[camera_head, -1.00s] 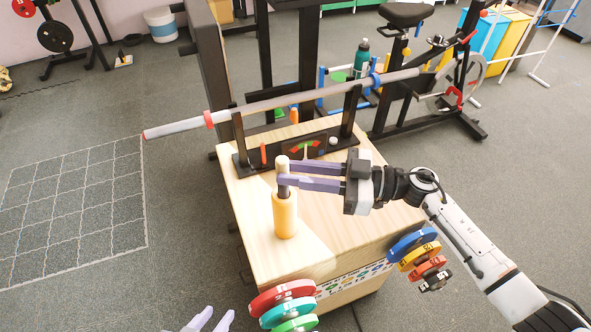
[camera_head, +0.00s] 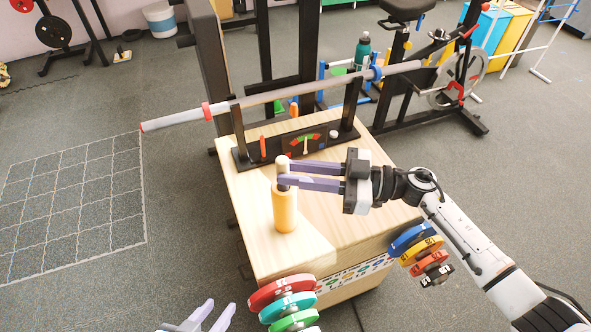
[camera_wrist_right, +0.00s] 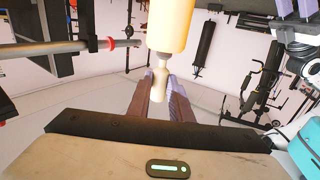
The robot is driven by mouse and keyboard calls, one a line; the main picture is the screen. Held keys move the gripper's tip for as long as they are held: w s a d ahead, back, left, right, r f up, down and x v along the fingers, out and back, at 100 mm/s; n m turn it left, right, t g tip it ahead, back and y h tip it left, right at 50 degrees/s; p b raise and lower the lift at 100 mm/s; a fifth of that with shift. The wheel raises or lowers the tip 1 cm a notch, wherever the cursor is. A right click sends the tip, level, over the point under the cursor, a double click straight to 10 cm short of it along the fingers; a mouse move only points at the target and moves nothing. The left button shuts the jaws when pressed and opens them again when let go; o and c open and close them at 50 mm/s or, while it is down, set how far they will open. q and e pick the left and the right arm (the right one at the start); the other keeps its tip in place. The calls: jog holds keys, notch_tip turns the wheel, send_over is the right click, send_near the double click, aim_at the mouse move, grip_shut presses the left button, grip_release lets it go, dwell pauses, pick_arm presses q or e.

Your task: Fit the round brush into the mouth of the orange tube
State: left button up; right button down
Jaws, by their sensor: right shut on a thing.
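My right gripper (camera_head: 287,173) is shut on the round brush (camera_head: 282,161), whose pale rounded end stands upright above the fingers. The orange tube (camera_head: 285,210) stands upright on the wooden box top, directly below the brush. The right wrist view shows the pale brush (camera_wrist_right: 161,80) between the fingers (camera_wrist_right: 160,88), in line with the tube (camera_wrist_right: 170,28). The brush's lower end meets or overlaps the tube's mouth; I cannot tell how far inside it is. My left gripper (camera_head: 217,311) is open and empty at the bottom edge, left of the box.
The wooden box (camera_head: 330,235) has free room on top around the tube. A black rack (camera_head: 300,144) behind carries a long grey bar (camera_head: 270,98). Coloured weight discs hang at the box's front (camera_head: 285,295) and right (camera_head: 418,245). An exercise bike (camera_head: 430,80) stands behind.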

jog(key=shift+f+b, duration=0.6)
jog(key=shift+f, duration=0.55)
jog(key=c, duration=1.5)
grip_release()
jog(key=shift+r, duration=0.1)
jog(key=shift+d, duration=0.1)
jog(key=v, duration=1)
